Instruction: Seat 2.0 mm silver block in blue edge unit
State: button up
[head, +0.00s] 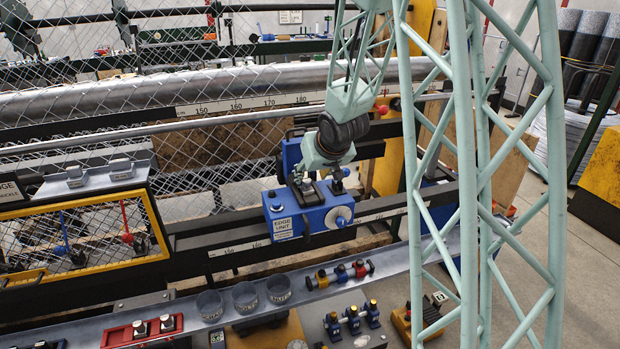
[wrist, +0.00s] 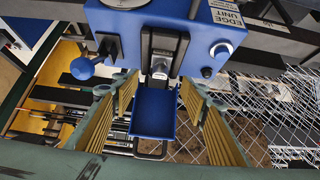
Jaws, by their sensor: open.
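The blue edge unit (head: 310,212) is mounted on the dark rail, with its "EDGE UNIT" label facing front. In the wrist view the unit (wrist: 205,45) fills the top, with a dark upright slot holder and a blue tray (wrist: 154,115) below it. A small silver block (wrist: 159,68) sits in the holder's opening; its size marking is not readable, and I cannot tell how deep it sits. My gripper (head: 325,178) is close above the back of the unit. In the wrist view its two ribbed yellow fingers (wrist: 156,98) are apart, either side of the tray, with nothing gripped.
Two silver blocks stand in a red tray (head: 115,337) on the front shelf. Two more grey pieces lie on a tray (head: 95,182) at left. Three cups (head: 245,297) stand on the front shelf. Chain-link mesh and a long roller (head: 130,98) lie behind.

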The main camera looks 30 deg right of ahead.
jog(key=shift+v, duration=2.6)
jog(key=s+a+r+g+b, duration=0.1)
jog(key=s+a+r+b, duration=0.3)
jog(key=s, duration=0.6)
jog(key=s+a+r+g+b, duration=0.1)
jog(key=s+a+b, duration=0.35)
jog(key=s, duration=0.45)
jog(key=s+a+f+b, duration=0.1)
jog(key=s+a, duration=0.3)
jog(key=s, duration=0.4)
jog(key=s+a+f+n+g+y+b, duration=0.1)
jog(key=s+a+b, duration=0.3)
jog(key=s, duration=0.5)
jog(key=s+a+f+n+b, duration=0.1)
jog(key=s+a+f+b, duration=0.1)
jog(key=s+a, duration=0.3)
jog(key=s, duration=0.4)
jog(key=shift+s+g+b, duration=0.2)
jog(key=shift+g+b, duration=0.2)
jog(key=shift+a, duration=0.1)
jog(key=shift+c, duration=0.5)
